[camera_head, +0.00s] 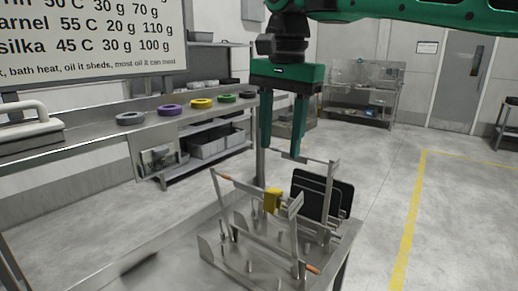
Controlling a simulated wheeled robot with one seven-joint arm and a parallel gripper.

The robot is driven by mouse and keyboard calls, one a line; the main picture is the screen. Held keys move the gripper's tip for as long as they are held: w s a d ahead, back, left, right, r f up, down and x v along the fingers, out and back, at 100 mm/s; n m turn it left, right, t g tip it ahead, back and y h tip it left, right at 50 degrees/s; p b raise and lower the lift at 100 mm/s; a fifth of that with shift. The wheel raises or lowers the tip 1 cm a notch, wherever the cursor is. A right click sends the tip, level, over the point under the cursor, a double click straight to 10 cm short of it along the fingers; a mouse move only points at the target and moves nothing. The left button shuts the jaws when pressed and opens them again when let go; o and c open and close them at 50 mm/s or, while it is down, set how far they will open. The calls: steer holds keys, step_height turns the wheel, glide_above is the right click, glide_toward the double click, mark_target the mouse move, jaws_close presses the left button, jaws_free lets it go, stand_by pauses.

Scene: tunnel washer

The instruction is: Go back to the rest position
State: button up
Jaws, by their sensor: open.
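My gripper (283,133) hangs from my green arm at the upper middle of the view. Its two green fingers point down and stand apart, with nothing visible between them. It is above and behind a metal rack (262,225) on the steel table. The rack has upright side frames, a yellow block (272,201) and orange-tipped bars. Black plates (321,195) stand upright at its right end.
A steel shelf at the left carries grey, purple (169,110), yellow (201,103), green (226,98) and dark rings. A sign (90,40) hangs above. The floor to the right, with a yellow line (408,220), is clear. A door (463,75) and shelving (362,95) stand behind.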

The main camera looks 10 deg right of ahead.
steer(key=s+d+f, duration=0.2)
steer(key=d+f, duration=0.5)
steer(key=d, duration=0.5)
steer(key=s+d+f+n, duration=0.2)
steer(key=s+d+f, duration=1.5)
steer(key=s+f, duration=0.2)
steer(key=shift+s+d+f+g, duration=0.25)
steer(key=shift+s+f+g, duration=0.05)
steer(key=shift+s+g, duration=0.1)
steer(key=shift+w, duration=0.1)
steer(key=shift+w+f, duration=0.2)
steer(key=shift+w, duration=0.4)
steer(key=shift+c, duration=0.7)
